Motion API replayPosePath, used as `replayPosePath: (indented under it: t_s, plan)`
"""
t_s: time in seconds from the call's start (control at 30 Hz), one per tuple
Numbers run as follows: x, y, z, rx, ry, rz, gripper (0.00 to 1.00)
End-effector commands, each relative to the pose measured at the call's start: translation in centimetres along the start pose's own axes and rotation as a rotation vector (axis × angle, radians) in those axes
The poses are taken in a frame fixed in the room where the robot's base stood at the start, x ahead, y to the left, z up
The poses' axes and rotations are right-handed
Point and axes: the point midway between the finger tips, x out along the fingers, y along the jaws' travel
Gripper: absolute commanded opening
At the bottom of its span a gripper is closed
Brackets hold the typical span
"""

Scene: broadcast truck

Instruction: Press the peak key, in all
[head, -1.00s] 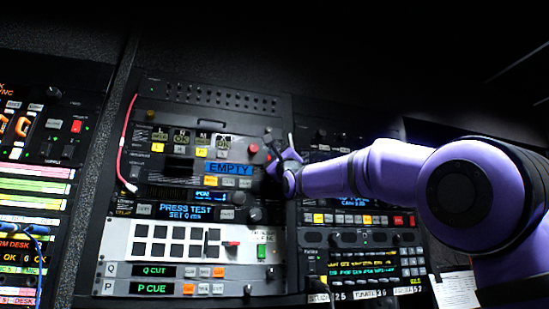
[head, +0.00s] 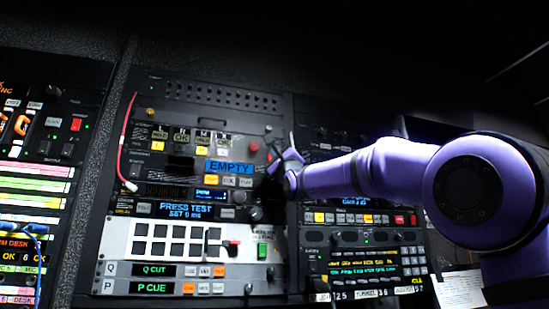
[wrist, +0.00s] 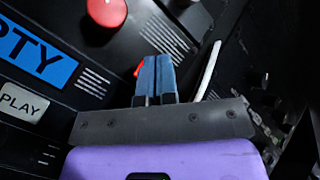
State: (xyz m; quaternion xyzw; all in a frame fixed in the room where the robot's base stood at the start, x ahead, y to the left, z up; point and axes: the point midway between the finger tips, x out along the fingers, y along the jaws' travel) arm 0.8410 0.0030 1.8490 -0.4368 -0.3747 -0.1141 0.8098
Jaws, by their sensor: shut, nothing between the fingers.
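My gripper (head: 273,152) is at the right side of the middle rack unit, beside the blue EMPTY display (head: 229,167). In the wrist view my gripper (wrist: 156,75) has its two blue fingers side by side, shut and empty, over the dark panel right of the EMPTY display (wrist: 36,50). I cannot tell whether the tips touch the panel. I cannot make out a key marked peak. Small keys (head: 230,181) sit under the EMPTY display, and a PLAY key (wrist: 24,102) shows at the left of the wrist view.
A red round knob (wrist: 107,11) is just above my fingers. A PRESS TEST display (head: 186,211) and a white panel with dark keys (head: 181,240) are lower down. A red cable (head: 124,145) hangs at the left. A white rod (wrist: 208,70) is right of the fingers.

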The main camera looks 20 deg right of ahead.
Motion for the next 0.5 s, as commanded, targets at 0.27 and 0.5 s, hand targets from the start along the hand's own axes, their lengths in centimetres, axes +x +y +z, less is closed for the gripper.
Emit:
replayPosePath:
  t_s: [0.27,0.5]
  plan:
    - [-0.2,0.5,-0.2,0.001,0.005,0.009,0.0]
    - [-1.2,-0.5,0.7,0.002,0.003,0.006,0.0]
